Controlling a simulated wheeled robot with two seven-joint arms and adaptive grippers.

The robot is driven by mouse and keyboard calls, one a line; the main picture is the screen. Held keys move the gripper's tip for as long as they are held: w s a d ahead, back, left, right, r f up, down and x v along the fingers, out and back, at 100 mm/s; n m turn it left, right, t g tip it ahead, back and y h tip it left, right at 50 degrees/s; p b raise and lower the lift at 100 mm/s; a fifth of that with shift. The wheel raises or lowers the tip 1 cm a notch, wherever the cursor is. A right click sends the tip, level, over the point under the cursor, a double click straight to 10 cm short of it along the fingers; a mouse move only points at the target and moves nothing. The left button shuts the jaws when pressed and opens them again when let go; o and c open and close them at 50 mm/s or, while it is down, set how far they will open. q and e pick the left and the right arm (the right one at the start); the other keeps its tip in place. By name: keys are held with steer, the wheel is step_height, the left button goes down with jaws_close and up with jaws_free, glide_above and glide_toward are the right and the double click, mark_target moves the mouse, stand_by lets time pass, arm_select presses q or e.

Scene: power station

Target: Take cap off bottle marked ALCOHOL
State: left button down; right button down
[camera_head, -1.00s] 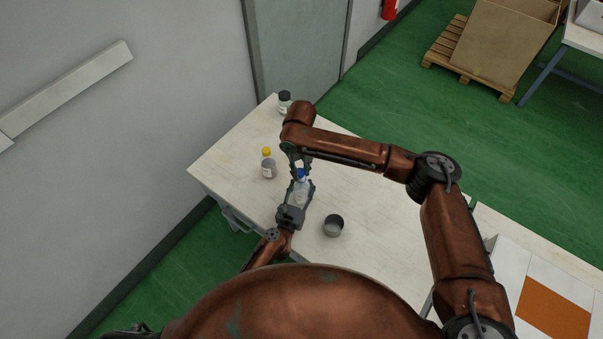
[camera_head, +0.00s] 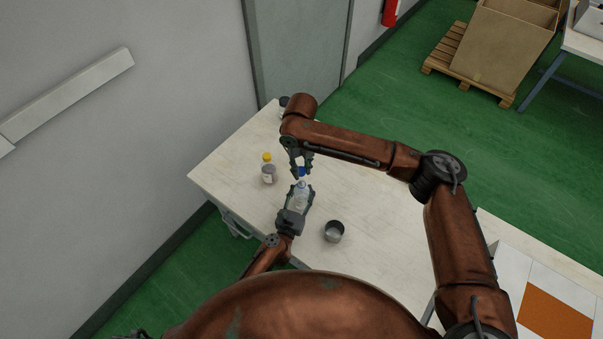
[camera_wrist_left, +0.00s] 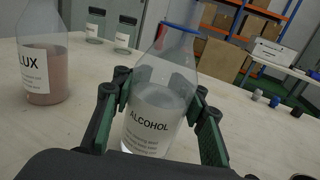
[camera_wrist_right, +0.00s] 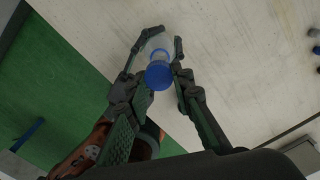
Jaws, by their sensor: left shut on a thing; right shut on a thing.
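The clear bottle marked ALCOHOL (camera_wrist_left: 152,122) stands upright on the table, and my left gripper (camera_head: 296,200) is shut around its body. It also shows in the head view (camera_head: 301,199). A blue band (camera_wrist_left: 183,27) shows around its neck in the left wrist view; its top is cut off there. My right gripper (camera_head: 301,172) is above the bottle, shut on the blue cap (camera_wrist_right: 158,76). In the head view the cap (camera_head: 302,171) shows a little above the bottle neck; I cannot tell the exact gap.
A yellow-capped bottle (camera_head: 268,173) stands left of my grippers; its label in the left wrist view (camera_wrist_left: 40,75) reads "LUX". A dark-capped bottle (camera_head: 284,103) is at the far edge. An open grey cup (camera_head: 334,232) stands to the right.

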arm_select(q)
steer(key=c, duration=1.1)
jaws_free()
steer(key=v, duration=1.2)
steer(key=shift+r, duration=0.1)
